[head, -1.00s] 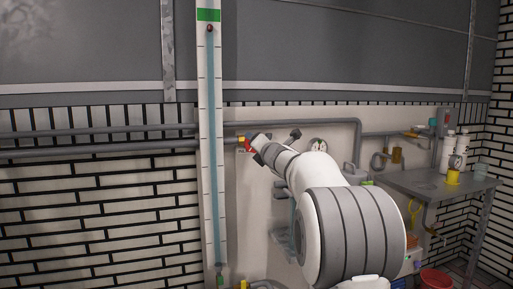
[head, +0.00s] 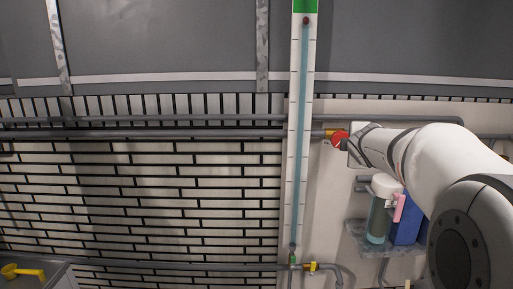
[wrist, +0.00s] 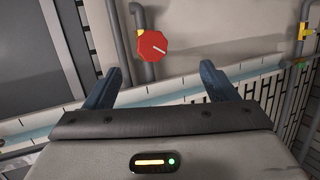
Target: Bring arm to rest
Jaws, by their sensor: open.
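My gripper (wrist: 162,72) is open in the wrist view, its two dark blue fingers spread wide with nothing between them. A red octagonal valve handle (wrist: 152,46) with a pale bar mark lies beyond the fingertips, apart from them. In the head view my white and grey arm (head: 440,155) reaches in from the right. Its end is close to the red handle (head: 340,138) in the picture, and the fingers cannot be made out clearly there.
A tall gauge tube (head: 302,130) stands left of the arm. Grey pipes (head: 150,134) run along the brick wall. A shelf (head: 372,240) under the arm holds a teal bottle (head: 378,220) and a blue box (head: 407,225). A yellow scoop (head: 22,271) lies on a surface at lower left.

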